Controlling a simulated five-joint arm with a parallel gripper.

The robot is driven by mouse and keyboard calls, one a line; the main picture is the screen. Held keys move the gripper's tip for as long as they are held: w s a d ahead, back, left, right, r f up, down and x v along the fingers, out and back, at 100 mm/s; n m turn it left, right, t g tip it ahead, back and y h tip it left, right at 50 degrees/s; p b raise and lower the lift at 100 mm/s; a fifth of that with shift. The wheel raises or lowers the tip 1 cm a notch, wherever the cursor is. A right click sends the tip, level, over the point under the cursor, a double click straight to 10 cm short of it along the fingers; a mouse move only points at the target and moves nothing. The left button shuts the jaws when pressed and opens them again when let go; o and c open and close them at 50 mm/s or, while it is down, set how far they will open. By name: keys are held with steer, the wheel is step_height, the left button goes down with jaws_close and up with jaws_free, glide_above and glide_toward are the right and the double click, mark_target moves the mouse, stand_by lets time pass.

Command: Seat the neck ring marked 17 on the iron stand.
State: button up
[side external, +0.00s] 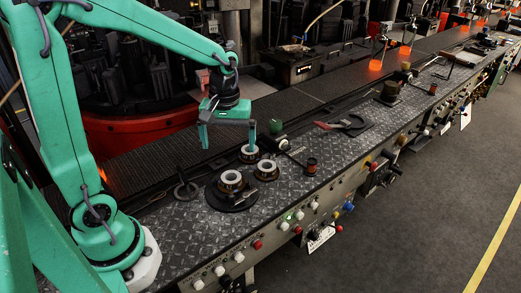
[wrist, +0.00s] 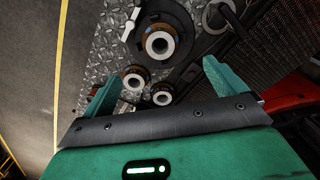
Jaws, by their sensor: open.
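Three neck rings, brown with pale tops, stand on the metal bench: one at the back (side external: 249,157), one at the front right (side external: 266,173), and one at the left (side external: 231,183). The left one sits on a round dark base (side external: 228,204), which looks like the iron stand. In the wrist view the base (wrist: 130,32) carries its ring (wrist: 160,57), with the other two rings (wrist: 135,80) (wrist: 162,97) nearer my gripper. I cannot read any number. My gripper (side external: 228,145) is open and empty, its fingers above and around the back ring's area; (wrist: 158,80) lies between them.
A dark loop-shaped tool (side external: 183,190) lies left of the base.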

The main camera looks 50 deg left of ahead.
steer(key=shift+r, duration=1.8)
steer(key=s+d+r+m+t, duration=0.3)
steer(key=s+r+m+t, duration=0.2)
steer(key=s+m, duration=0.4)
steer(key=shift+s+d+r+t, duration=0.3)
steer(key=shift+s+r, duration=0.1)
steer(key=shift+s, duration=0.4)
steer(key=shift+c, duration=0.3)
